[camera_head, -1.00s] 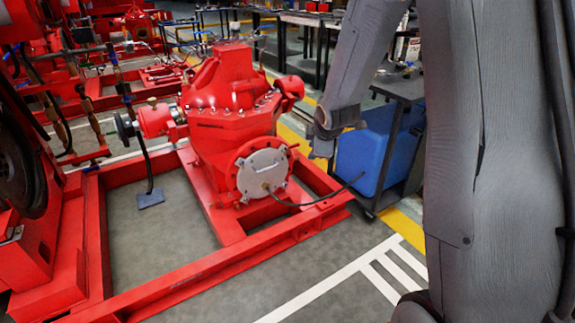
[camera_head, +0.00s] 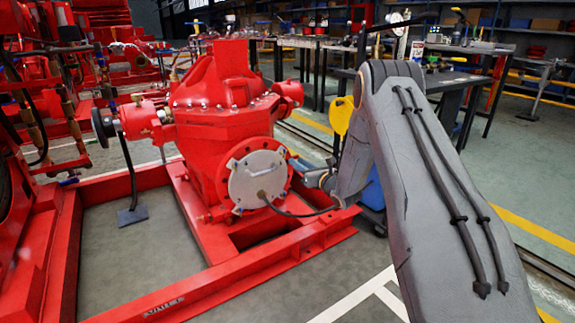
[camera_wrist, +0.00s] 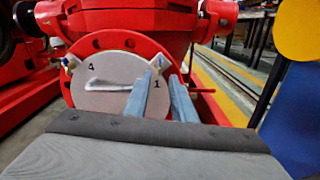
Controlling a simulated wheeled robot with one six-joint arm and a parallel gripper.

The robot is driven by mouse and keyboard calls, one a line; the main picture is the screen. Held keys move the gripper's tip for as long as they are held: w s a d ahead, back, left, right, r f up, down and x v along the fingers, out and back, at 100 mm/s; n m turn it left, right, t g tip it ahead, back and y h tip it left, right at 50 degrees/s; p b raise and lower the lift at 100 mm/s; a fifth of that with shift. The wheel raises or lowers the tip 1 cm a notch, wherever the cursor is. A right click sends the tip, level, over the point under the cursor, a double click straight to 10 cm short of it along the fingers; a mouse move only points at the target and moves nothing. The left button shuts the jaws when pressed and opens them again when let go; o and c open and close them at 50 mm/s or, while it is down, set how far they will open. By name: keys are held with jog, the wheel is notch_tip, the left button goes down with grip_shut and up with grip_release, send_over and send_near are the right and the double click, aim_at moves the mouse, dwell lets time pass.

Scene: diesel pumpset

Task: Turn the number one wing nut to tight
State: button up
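The round grey cover plate (camera_wrist: 104,85) on the red pump shows in the wrist view, marked "4" at upper left and "1" at right. The number one wing nut (camera_wrist: 160,62), small with pale blue and yellowish parts, sits at its upper right edge above the "1". The plate also shows in the head view (camera_head: 258,180). My gripper (camera_wrist: 163,78) is open, its two fingers apart and pointing at the plate's right side. The wing nut appears just beyond and between the fingertips; contact cannot be told. In the head view my gripper (camera_head: 308,172) is right of the plate.
Another wing nut (camera_wrist: 69,63) is near the "4". A dark hose (camera_head: 290,212) runs from the plate's lower middle to the right. The red base frame (camera_head: 190,290) surrounds the pump. A yellow object (camera_head: 342,114) stands behind my arm. Floor at front right is clear.

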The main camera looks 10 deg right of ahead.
aim_at(284, 154)
jog(key=b+x, duration=0.2)
jog(key=x, duration=0.6)
jog(key=shift+b, duration=0.4)
jog(key=shift+c, duration=0.2)
jog(key=shift+s, duration=0.1)
grip_shut()
